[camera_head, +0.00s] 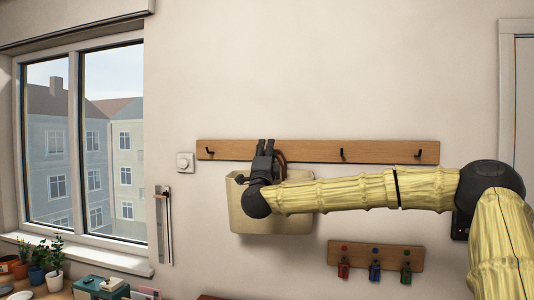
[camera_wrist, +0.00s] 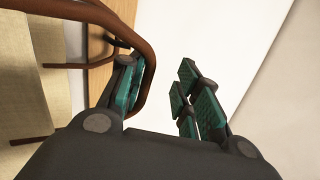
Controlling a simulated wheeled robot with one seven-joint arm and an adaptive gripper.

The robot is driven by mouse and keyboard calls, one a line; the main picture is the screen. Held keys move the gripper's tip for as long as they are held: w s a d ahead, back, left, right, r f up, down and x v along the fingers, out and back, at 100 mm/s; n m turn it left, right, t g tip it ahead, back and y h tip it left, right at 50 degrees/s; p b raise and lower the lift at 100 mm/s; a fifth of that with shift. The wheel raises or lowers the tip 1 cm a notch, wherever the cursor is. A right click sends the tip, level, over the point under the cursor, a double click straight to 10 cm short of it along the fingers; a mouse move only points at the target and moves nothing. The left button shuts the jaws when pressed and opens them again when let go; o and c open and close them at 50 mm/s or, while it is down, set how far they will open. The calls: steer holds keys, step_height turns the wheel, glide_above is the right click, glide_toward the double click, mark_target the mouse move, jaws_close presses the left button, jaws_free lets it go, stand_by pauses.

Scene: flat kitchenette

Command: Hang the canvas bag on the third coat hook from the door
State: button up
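The beige canvas bag (camera_head: 270,222) hangs upright in front of the wall, below the wooden hook rail (camera_head: 380,151). Its brown handle (camera_head: 281,156) rises beside my gripper (camera_head: 266,146). The third hook from the door is hidden behind my gripper. In the wrist view, the fingers of my gripper (camera_wrist: 160,95) are apart with pale wall between them. The brown handle (camera_wrist: 147,45) curves around the left finger and is not pinched between the two. Whether the handle sits on the hook cannot be told. Bare hooks show at right (camera_head: 418,153), middle right (camera_head: 341,154) and far left (camera_head: 209,150).
A door frame (camera_head: 507,90) stands at the right. A small rack (camera_head: 340,257) with red, blue and green tags hangs lower on the wall. A thermostat-like dial (camera_head: 185,162) and a window (camera_head: 85,140) are at left. Potted plants (camera_head: 55,265) stand at lower left.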

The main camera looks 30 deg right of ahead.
steer(key=shift+f, duration=0.1)
steer(key=v, duration=1.2)
